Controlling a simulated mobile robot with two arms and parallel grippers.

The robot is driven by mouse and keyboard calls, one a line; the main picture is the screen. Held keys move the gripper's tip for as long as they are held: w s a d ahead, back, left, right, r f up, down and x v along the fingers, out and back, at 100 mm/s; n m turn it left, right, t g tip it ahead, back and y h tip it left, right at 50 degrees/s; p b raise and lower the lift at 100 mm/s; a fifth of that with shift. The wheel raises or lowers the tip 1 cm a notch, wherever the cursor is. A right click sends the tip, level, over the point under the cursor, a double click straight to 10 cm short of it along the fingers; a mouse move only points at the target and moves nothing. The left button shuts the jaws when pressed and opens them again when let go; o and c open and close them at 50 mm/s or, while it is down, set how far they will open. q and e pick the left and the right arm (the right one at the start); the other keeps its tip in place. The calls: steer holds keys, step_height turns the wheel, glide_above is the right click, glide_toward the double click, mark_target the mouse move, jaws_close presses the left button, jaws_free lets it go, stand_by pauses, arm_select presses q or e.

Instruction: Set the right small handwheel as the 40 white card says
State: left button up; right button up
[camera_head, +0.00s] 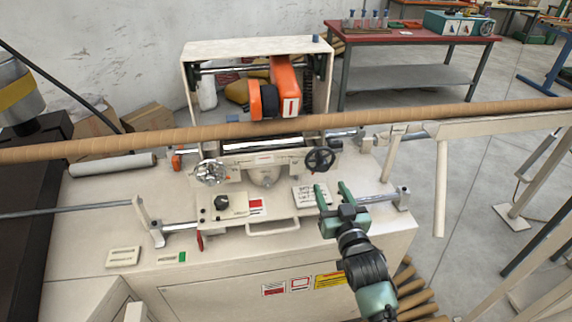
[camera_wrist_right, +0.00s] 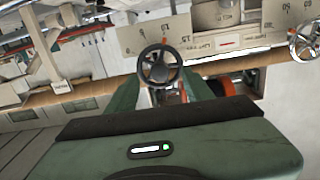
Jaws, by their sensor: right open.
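The right small handwheel (camera_head: 320,160), dark with spokes, is on the front of the machine's carriage. In the right wrist view, which looks upside down, the handwheel (camera_wrist_right: 160,66) appears between my green fingers. A chrome handwheel (camera_head: 209,172) sits further left on the carriage and also shows in the wrist view (camera_wrist_right: 306,38). My right gripper (camera_head: 331,190) is open and empty, in front of and below the dark wheel, apart from it. A white card (camera_head: 303,196) with small writing lies left of the gripper; I cannot read it. My left gripper is not in view.
A long brown tube (camera_head: 240,131) crosses behind the handwheels. A horizontal steel rod (camera_head: 373,198) is close to my right gripper. A red table (camera_head: 410,38) stands in the back.

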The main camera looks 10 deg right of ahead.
mark_target(324, 169)
steer(key=w, duration=0.3)
steer(key=w+r+p, duration=0.1)
steer(key=w, duration=0.2)
steer(key=shift+w+d+r, duration=0.1)
steer(key=shift+w+r, duration=0.05)
steer(key=shift+w, duration=0.75)
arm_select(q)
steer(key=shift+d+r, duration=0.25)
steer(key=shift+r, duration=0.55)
arm_select(e)
jaws_close()
